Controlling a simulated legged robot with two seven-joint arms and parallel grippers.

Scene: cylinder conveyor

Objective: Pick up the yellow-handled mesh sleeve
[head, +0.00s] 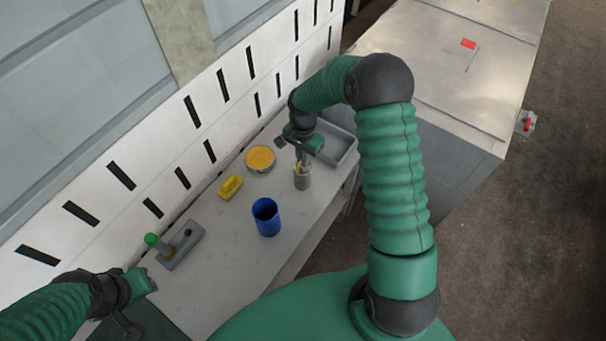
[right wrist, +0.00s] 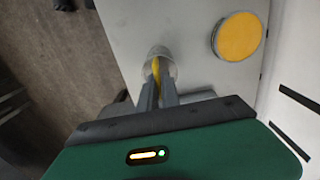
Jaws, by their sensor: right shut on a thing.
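The mesh sleeve (head: 303,181) is a grey cylinder with a yellow handle, standing upright on the white table in the head view. It also shows in the right wrist view (right wrist: 160,54), with the yellow handle (right wrist: 156,70) between the fingers. My right gripper (head: 301,164) is above the sleeve, its fingers shut on the yellow handle; it also shows in the right wrist view (right wrist: 157,88). I cannot tell whether the sleeve's bottom touches the table. My left gripper (head: 146,282) is at the lower left, away from the sleeve; its fingers cannot be made out.
A blue cup (head: 266,217) stands in front of the sleeve. A round yellow-topped container (head: 260,159), a yellow block (head: 230,187) and a grey holder with a green-topped peg (head: 180,246) are along the wall. A grey tray (head: 345,150) lies behind the sleeve.

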